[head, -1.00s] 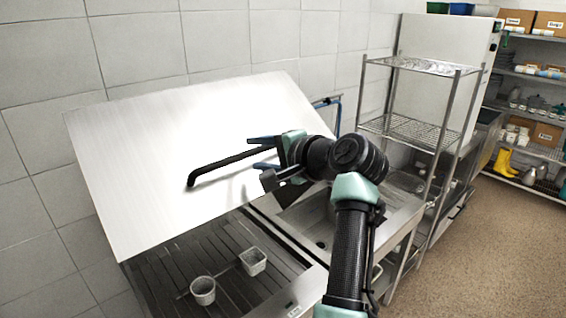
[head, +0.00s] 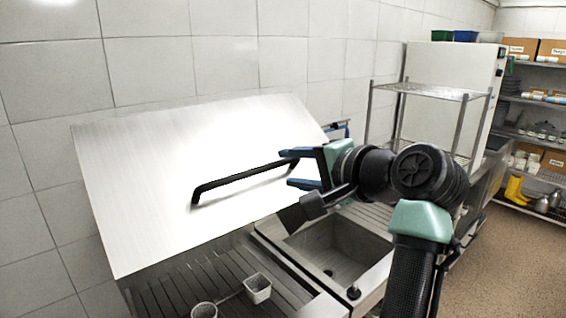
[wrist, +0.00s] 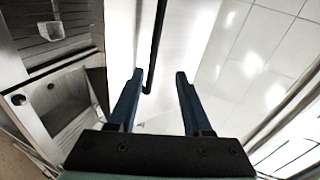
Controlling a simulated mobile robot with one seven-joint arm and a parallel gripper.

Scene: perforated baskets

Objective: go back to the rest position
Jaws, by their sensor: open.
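My gripper (head: 291,169) is open and empty in the head view, with its two blue fingers pointing left. It is at the right end of a black bar handle (head: 240,181) on a tilted, shiny metal lid (head: 150,190). In the head view the upper finger overlaps the handle's right end. In the wrist view the handle (wrist: 156,50) runs down the middle, ending ahead of the gap between the open fingers (wrist: 156,75). I see nothing between the fingertips.
Two small perforated baskets (head: 258,289) stand on the slatted surface below the lid. A sink (head: 340,245) lies below and right of my gripper. A wire rack (head: 432,92) and stocked shelves (head: 540,130) stand to the right. Brown floor at the right is open.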

